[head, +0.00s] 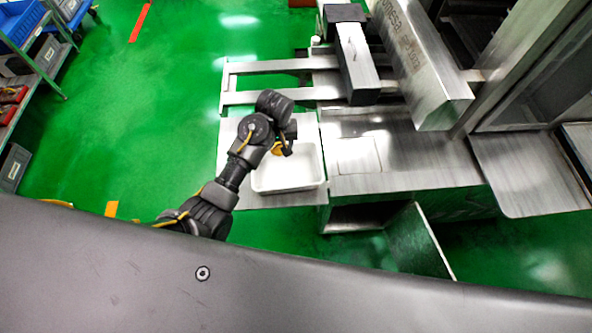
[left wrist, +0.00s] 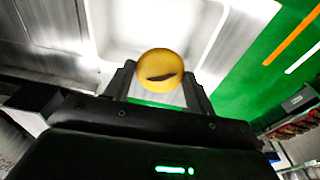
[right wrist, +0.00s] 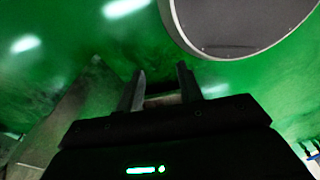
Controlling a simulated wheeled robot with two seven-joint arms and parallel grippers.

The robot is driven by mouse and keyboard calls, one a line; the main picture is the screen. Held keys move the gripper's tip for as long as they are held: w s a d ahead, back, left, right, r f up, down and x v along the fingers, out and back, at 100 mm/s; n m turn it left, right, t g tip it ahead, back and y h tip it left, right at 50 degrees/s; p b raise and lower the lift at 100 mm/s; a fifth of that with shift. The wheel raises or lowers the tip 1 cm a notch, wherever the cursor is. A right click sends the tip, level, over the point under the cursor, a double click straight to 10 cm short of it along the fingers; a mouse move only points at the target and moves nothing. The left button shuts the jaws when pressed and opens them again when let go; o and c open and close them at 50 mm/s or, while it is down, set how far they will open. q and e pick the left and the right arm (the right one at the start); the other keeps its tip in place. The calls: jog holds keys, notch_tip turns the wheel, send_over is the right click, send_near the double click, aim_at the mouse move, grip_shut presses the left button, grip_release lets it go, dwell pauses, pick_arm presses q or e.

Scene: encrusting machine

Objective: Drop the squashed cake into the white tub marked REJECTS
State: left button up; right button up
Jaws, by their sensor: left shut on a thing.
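The squashed cake (left wrist: 160,70) is golden yellow and round with a dark split across it. My left gripper (left wrist: 160,82) is shut on it, one finger on each side. In the head view the cake (head: 282,149) shows as a small yellow patch under my left gripper (head: 285,140), over the back of the white tub (head: 290,178). The tub also shows behind the cake in the left wrist view (left wrist: 150,15). It looks empty where visible, and I cannot read a marking on it. My right gripper (right wrist: 160,90) has its fingers apart with nothing between them, above the green floor.
The tub stands on a metal table (head: 235,160) beside the steel machine (head: 400,150). Metal rails (head: 265,98) run behind it. A shelf rack with a blue bin (head: 22,25) stands at the far left. Green floor is clear on the left.

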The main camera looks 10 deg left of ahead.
pick_arm(q)
jog(key=shift+f, duration=0.55)
jog(key=shift+d+f, duration=0.1)
jog(key=shift+f, duration=2.3)
pick_arm(e)
jog(key=shift+s+d, duration=0.45)
jog(key=shift+d, duration=0.05)
pick_arm(q)
jog(key=o, duration=1.1)
jog(key=shift+c, duration=0.2)
pick_arm(e)
jog(key=shift+a, duration=0.5)
pick_arm(q)
jog(key=shift+r, duration=0.1)
pick_arm(e)
jog(key=shift+w, duration=0.1)
